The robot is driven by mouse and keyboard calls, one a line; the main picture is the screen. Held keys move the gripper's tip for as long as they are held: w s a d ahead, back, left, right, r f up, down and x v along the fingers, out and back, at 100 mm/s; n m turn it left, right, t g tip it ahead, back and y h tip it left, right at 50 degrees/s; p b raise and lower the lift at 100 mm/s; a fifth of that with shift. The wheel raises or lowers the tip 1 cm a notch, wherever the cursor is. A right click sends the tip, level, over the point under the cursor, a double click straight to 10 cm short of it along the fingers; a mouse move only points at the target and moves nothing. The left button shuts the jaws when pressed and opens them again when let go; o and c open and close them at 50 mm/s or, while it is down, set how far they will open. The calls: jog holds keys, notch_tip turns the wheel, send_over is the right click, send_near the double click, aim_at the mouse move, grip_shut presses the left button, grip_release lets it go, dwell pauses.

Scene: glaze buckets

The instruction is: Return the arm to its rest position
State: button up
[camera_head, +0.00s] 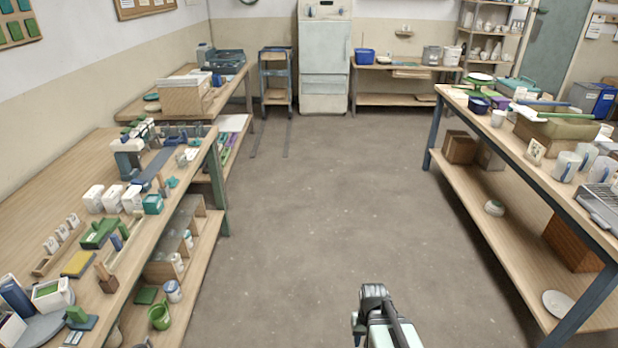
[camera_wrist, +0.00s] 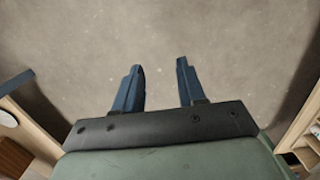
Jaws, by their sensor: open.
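My gripper (camera_wrist: 160,85) is open and empty in the wrist view. Its two blue fingers stand apart over bare grey floor, with nothing between them. In the head view part of my arm shows at the bottom, right of centre, over the floor of the aisle; the fingers cannot be made out there.
A long workbench (camera_head: 60,205) crowded with tools and containers runs along the left.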

jog(key=s+f+g, duration=0.3)
jog(key=s+f, duration=0.5)
jog(key=s, duration=0.5)
jog(key=s+f+g, duration=0.3)
jog(key=s+f, duration=0.6)
jog(key=s, duration=0.5)
